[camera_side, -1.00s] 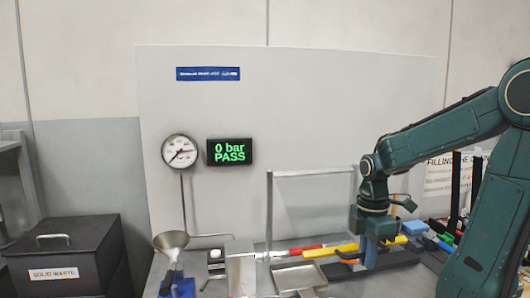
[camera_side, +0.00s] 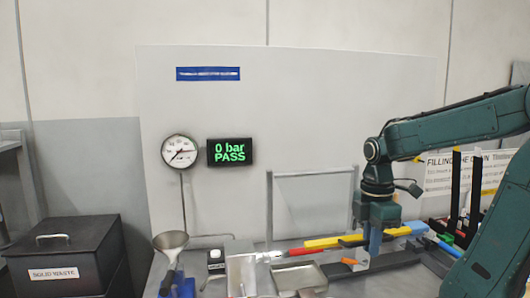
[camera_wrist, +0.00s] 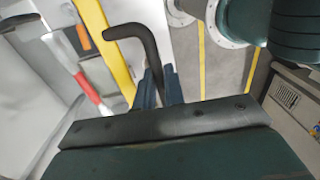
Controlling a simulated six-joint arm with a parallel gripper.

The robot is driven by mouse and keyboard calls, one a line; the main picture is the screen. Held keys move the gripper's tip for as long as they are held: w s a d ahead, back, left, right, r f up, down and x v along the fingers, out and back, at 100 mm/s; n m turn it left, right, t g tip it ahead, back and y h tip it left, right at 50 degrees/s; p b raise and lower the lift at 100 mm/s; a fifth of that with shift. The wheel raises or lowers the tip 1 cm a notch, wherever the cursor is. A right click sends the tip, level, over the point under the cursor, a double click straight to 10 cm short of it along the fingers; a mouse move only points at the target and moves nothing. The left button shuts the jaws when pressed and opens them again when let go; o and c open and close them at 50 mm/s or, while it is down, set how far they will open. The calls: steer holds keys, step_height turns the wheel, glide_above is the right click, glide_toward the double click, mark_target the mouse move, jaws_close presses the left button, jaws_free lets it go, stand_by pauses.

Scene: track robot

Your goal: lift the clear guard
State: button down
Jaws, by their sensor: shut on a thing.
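The clear guard (camera_side: 311,203) is a see-through upright panel in a grey frame at the middle of the bench, left of my gripper. My gripper (camera_side: 375,248) is apart from it, pointing down with blue fingers. In the wrist view, the fingers (camera_wrist: 160,90) are shut on a dark bent bar (camera_wrist: 148,45), which passes between them. The bar is hard to make out in the side view.
A yellow bar (camera_side: 325,242) and a red-and-white tool (camera_side: 298,252) lie near the guard's foot. A metal tray (camera_side: 298,278) stands in front. A gauge (camera_side: 179,151) and a display (camera_side: 229,152) reading 0 bar PASS are behind. A solid waste bin (camera_side: 62,255) stands left.

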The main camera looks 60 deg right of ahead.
steer(key=shift+r, duration=0.1)
steer(key=shift+s+a+r, duration=0.1)
steer(key=shift+r, duration=1.6)
steer(key=shift+s+a+r, duration=0.1)
steer(key=shift+r, duration=1.55)
step_height(320, 180, up, 7)
steer(key=shift+w+d, duration=0.35)
steer(key=shift+f, duration=0.1)
step_height(320, 180, up, 6)
steer(key=w+d, duration=0.1)
steer(key=shift+w+d+r, duration=0.2)
steer(key=shift+w+d, duration=0.1)
